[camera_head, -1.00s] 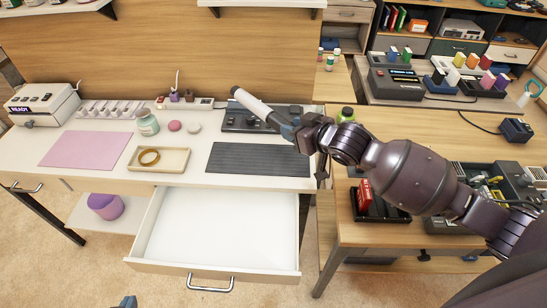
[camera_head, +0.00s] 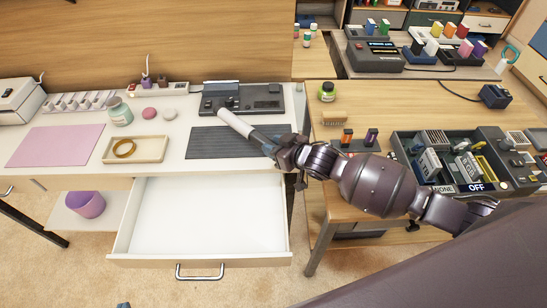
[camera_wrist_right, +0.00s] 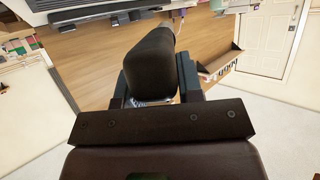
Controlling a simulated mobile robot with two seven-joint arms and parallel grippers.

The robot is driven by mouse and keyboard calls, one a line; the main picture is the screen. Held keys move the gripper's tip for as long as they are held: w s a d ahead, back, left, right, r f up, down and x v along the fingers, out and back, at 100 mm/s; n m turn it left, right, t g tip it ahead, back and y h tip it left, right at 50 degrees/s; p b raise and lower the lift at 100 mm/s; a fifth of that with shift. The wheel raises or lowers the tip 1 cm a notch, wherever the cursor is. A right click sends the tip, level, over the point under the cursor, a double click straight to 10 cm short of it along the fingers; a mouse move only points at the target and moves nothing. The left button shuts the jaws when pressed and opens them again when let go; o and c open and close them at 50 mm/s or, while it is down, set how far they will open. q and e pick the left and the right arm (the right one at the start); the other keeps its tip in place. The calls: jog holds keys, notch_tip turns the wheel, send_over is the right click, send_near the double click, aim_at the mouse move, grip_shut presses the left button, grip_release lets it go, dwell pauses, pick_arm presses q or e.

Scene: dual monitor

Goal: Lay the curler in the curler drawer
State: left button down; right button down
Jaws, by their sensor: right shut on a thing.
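The curler (camera_head: 237,126), with a white barrel and a dark handle, is held by my right gripper (camera_head: 280,151). The gripper is shut on the handle end, and the barrel points up and left in the head view, in front of the dark ribbed mat. In the right wrist view, the dark handle (camera_wrist_right: 152,60) sits between the fingers (camera_wrist_right: 155,85). The open drawer (camera_head: 200,218) below the white desk has an empty white inside; the curler is behind and above its right side. Only a small bluish tip, possibly my left gripper, shows at the bottom edge.
The dark ribbed mat (camera_head: 220,150), a tray (camera_head: 152,152) with a gold ring, a pink mat (camera_head: 55,146) and a dark device (camera_head: 265,96) are on the desk. A wooden table (camera_head: 410,100) with an organiser stands right. The drawer's front handle (camera_head: 200,277) sticks out.

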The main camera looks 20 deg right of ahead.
jog(key=shift+f, duration=0.75)
notch_tip(320, 180, down, 3)
jog(key=shift+f, duration=0.2)
pick_arm(q)
jog(key=shift+w+d+r, duration=0.1)
jog(key=shift+w+r, duration=0.1)
jog(key=shift+w, duration=0.3)
jog(key=shift+s+f, duration=0.1)
jog(key=shift+f, duration=0.05)
pick_arm(e)
jog(key=shift+f, duration=0.15)
jog(key=c, duration=1.2)
grip_release()
jog(key=shift+f+b, duration=0.15)
jog(key=shift+b, duration=0.15)
jog(key=o, duration=0.4)
